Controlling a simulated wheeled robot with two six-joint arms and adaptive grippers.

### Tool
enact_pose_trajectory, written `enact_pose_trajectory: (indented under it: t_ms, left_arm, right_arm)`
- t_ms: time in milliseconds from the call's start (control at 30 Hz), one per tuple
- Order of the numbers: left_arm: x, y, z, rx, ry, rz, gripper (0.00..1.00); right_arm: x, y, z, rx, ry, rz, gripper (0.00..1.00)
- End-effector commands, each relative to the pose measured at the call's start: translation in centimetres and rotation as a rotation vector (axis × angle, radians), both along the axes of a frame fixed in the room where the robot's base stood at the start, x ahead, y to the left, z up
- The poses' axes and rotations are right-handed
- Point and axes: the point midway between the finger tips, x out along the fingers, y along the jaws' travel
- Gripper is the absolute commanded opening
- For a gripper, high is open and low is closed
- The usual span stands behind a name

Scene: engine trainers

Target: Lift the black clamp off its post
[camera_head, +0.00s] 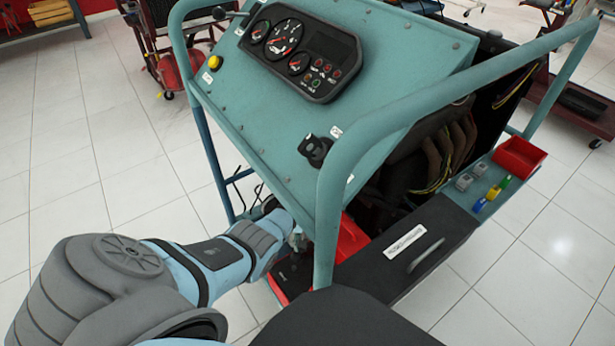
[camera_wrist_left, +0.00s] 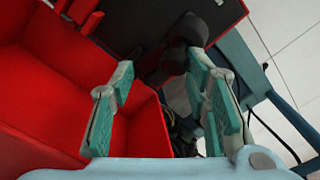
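In the left wrist view a dark, rounded piece, which looks like the black clamp (camera_wrist_left: 187,32), lies beyond my fingertips, nearer the right finger. Its post cannot be made out. My left gripper (camera_wrist_left: 160,68) is open, with its two teal-padded fingers spread and nothing seen between the pads. In the head view my left arm reaches in from the left, and its gripper (camera_head: 297,241) is low beside the stand's frame tube, partly hidden. I cannot pick out the clamp in the head view. My right gripper is not in view.
A red bin (camera_wrist_left: 140,125) fills the left of the wrist view, close to the left finger. The teal frame tube (camera_head: 330,215) stands right beside the gripper. A black drawer box (camera_head: 440,240) and a red tray (camera_head: 519,155) are to the right. Open tiled floor lies left.

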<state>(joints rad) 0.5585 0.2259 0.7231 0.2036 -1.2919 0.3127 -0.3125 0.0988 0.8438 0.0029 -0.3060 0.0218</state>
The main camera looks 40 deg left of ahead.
Motion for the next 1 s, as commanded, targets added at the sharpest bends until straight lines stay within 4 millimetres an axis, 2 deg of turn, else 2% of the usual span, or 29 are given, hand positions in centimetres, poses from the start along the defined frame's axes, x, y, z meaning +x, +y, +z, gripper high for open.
enact_pose_trajectory:
  t_ms: [300, 433, 500, 700, 800, 900, 1000]
  left_arm:
    - [-0.2, 0.2, 0.1, 0.003, 0.004, 0.001, 0.41]
    - [0.0, 0.1, 1.2, 0.003, 0.001, 0.001, 0.41]
    - [-0.1, 0.1, 2.5, 0.004, 0.001, -0.002, 0.41]
    - [0.0, 0.1, 8.3, 0.003, -0.002, -0.002, 0.41]
    - [0.0, 0.1, 10.5, 0.004, 0.000, -0.002, 0.41]
    - [0.0, 0.0, 11.7, 0.002, 0.001, -0.001, 0.41]
    - [-0.1, 0.0, 12.1, 0.002, 0.003, -0.001, 0.41]
  right_arm:
    - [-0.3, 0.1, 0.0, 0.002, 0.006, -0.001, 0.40]
    - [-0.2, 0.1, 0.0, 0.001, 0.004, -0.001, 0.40]
    - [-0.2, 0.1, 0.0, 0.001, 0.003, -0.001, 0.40]
    - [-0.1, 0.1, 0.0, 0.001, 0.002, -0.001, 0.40]
    - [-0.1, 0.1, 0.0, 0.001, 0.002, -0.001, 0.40]
    - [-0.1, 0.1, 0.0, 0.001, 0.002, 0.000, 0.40]
    - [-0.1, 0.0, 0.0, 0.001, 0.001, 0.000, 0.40]
